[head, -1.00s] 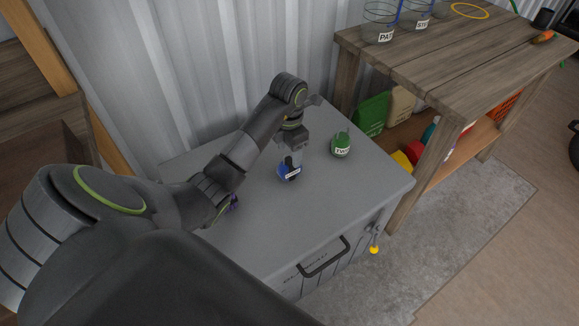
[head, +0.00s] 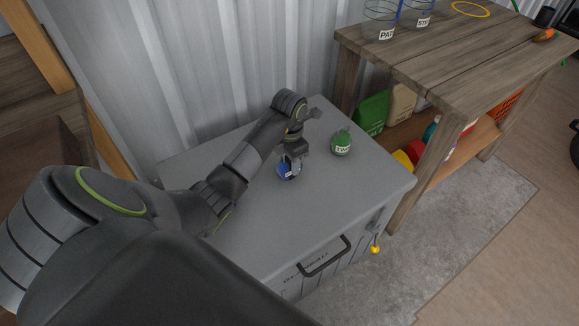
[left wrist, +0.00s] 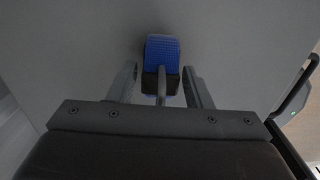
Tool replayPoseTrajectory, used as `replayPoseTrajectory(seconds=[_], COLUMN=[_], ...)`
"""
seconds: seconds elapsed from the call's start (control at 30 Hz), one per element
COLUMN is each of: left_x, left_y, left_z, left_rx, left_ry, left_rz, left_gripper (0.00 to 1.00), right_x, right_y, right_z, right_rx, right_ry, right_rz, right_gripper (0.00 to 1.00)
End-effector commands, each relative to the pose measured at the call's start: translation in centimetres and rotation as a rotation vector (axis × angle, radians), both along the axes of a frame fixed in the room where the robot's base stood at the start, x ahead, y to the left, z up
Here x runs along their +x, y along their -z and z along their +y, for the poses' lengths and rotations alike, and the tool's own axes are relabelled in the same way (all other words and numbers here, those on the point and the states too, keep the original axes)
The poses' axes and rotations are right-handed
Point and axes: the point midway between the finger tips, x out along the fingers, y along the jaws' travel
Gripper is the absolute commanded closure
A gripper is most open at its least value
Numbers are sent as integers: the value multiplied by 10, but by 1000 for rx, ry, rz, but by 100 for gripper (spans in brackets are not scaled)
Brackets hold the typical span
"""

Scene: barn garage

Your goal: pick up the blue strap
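The blue strap (head: 289,174) is a small rolled bundle with a white label, lying on the grey chest lid (head: 330,205). In the left wrist view the strap (left wrist: 162,52) shows a ribbed blue top, a black part below it and a grey bar. My left gripper (head: 291,161) points down over the strap in the head view. In the left wrist view, its two fingers (left wrist: 160,88) are apart, one on each side of the strap's black part, with gaps showing. My right gripper is not in view.
A green round bundle (head: 341,144) with a white label lies right of the strap on the lid. A wooden workbench (head: 455,60) stands to the right. A corrugated wall (head: 215,60) is behind. The lid's front right area is clear.

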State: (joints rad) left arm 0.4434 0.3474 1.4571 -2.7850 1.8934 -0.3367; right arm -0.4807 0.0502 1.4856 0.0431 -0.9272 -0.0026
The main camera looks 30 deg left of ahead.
Motion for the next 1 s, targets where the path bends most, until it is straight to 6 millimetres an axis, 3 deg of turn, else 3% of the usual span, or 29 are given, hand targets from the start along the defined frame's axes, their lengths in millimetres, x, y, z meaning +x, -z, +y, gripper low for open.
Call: replayPoseTrajectory(seconds=[0.03, 0.3, 0.67, 0.83, 0.93, 1.0], left_x=[0, 0, 1, 1, 2, 0], left_y=[0, -1, -8, -30, -56, -58], left_z=[0, 0, 0, 0, 1, 0], left_rx=[0, 0, 0, 2, 2, 1], left_ry=[0, 0, 1, 2, 2, 0], left_rz=[0, -1, -3, -5, -7, -1], left_gripper=[61, 94, 94, 94, 94, 94], right_x=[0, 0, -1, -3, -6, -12], right_y=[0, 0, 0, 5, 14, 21], right_z=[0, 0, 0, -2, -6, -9], right_rx=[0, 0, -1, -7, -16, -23], right_ry=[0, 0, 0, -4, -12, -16], right_rz=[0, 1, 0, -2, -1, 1], right_gripper=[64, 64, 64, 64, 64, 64])
